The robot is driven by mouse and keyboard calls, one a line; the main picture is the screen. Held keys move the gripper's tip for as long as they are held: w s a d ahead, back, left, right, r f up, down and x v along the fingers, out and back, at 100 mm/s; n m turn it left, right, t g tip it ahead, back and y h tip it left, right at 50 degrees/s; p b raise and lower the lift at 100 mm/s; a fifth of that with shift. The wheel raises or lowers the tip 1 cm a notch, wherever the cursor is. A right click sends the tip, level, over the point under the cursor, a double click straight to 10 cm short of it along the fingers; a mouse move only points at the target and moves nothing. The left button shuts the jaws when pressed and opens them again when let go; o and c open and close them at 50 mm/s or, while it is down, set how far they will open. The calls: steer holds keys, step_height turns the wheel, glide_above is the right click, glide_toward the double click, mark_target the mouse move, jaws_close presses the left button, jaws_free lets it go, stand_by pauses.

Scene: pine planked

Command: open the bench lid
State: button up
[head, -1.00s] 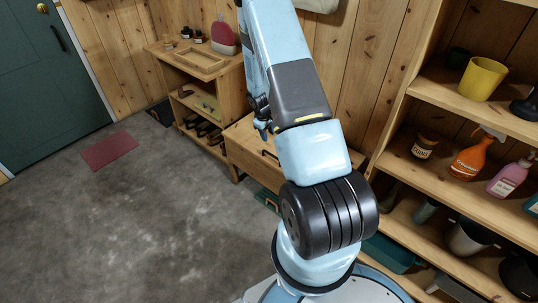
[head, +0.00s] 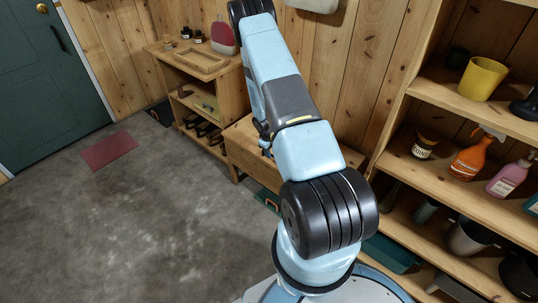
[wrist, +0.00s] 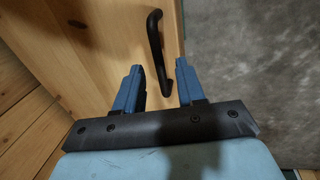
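My gripper (wrist: 159,66) is open, with a blue finger on each side of the handle's lower end in the picture. I cannot tell whether the handle is at fingertip depth. In the head view my gripper (head: 264,142) shows only partly, low by the bench, mostly behind my arm.
A shelf rack (head: 400,150) with a yellow pot (head: 482,78) and spray bottles stands close on the right. A low wooden cabinet (head: 195,95) stands left of the bench.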

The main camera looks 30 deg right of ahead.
steer(key=shift+d+f, duration=0.2)
steer(key=shift+f, duration=0.75)
steer(key=shift+c, duration=0.3)
jaws_close()
steer(key=shift+a, duration=0.1)
